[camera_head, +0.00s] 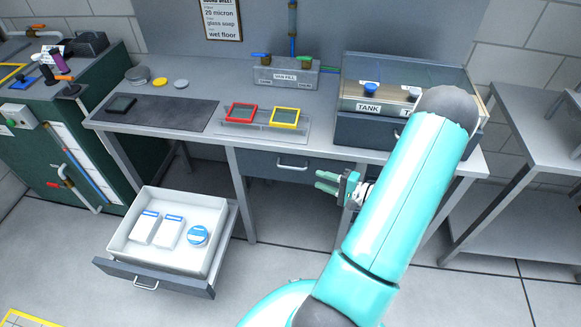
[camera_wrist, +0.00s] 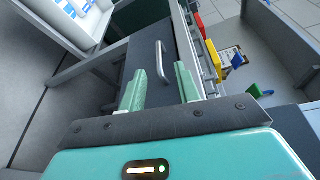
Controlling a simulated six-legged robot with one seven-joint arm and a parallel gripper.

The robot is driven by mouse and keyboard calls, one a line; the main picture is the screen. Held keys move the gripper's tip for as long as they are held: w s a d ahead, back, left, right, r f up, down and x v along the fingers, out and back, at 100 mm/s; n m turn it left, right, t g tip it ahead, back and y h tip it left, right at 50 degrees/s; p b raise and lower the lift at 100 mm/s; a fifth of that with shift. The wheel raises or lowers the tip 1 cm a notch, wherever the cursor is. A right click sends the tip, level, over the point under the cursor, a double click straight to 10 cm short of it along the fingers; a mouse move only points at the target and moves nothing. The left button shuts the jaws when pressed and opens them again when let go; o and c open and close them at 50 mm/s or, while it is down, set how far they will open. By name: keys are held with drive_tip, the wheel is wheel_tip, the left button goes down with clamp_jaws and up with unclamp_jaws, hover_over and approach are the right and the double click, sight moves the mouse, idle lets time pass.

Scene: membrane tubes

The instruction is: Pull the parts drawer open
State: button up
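A grey drawer (camera_head: 265,160) with a silver bar handle (camera_head: 291,164) is closed under the middle of the bench. My gripper (camera_head: 320,181) is to the right of and a little below this handle in the head view. In the wrist view my gripper (camera_wrist: 160,70) is open, with its two green fingers apart and nothing between them. The drawer front (camera_wrist: 150,50) and its handle (camera_wrist: 162,62) show ahead, between and beyond the fingertips. I cannot see contact. No label marks which drawer is the parts drawer.
A lower drawer (camera_head: 170,278) at the left stands open, with a white tray (camera_head: 125,238) of boxes and a blue-topped round tub. Bench legs (camera_head: 240,195) stand near the arm. The bench top (camera_head: 210,75) holds red and yellow frames (camera_head: 284,118) and a tank unit (camera_head: 355,104).

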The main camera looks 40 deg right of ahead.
sight(291, 168)
drive_tip(key=shift+m+t+h, duration=0.3)
drive_tip(key=shift+m+h, duration=0.1)
drive_tip(key=shift+h, duration=0.1)
drive_tip(key=x, duration=0.8)
drive_tip(key=f+x, duration=0.1)
drive_tip(key=x, duration=0.3)
drive_tip(key=shift+w+d+f, duration=0.1)
drive_tip(key=shift+w+d, duration=0.2)
drive_tip(key=shift+w, duration=0.15)
drive_tip(key=shift+c, duration=0.2)
clamp_jaws()
